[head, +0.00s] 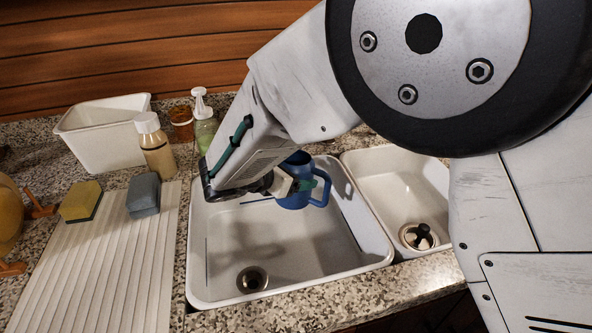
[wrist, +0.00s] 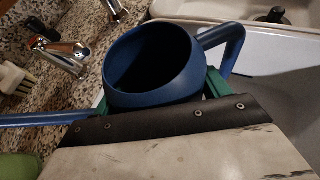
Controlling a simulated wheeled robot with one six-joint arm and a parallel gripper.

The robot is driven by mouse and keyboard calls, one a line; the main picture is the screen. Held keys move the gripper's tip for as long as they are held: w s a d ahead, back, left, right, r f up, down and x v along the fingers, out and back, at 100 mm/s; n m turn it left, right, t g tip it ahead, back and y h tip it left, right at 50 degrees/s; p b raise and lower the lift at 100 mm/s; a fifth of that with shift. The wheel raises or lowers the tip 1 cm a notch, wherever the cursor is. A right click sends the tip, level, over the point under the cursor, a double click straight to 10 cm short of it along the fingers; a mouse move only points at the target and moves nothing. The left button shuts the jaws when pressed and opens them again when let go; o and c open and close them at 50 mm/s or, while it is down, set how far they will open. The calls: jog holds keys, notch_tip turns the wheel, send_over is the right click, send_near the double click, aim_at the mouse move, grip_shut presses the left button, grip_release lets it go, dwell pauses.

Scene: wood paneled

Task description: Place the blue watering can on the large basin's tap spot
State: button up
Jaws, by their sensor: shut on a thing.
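The blue watering can (head: 293,197) is in my gripper (head: 283,185), above the back part of the large basin (head: 218,293). In the wrist view the can (wrist: 150,65) is close up, with its round opening toward the camera, its handle to the right and its thin spout to the left. Green finger parts of my gripper (wrist: 160,92) show on both sides of the can. The gripper is shut on it. A chrome tap (wrist: 66,55) stands on the granite counter behind the can in the wrist view. My arm hides the tap area in the head view. I see no marked tap spot.
A smaller basin (head: 377,183) with a drain lies to the right. A ribbed drainboard (head: 105,275) with a yellow sponge (head: 81,201) and a grey sponge (head: 144,195) is at left. Bottles (head: 155,146) and a white tub (head: 100,137) stand behind it.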

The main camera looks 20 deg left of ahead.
jog(key=shift+w+d, duration=0.1)
jog(key=shift+f, duration=3.95)
jog(key=shift+s+a+f+t, duration=0.15)
jog(key=shift+s+a+t, duration=0.05)
jog(key=shift+s+t, duration=0.3)
jog(key=o, duration=1.1)
jog(key=shift+o, duration=0.2)
jog(key=shift+s, duration=0.1)
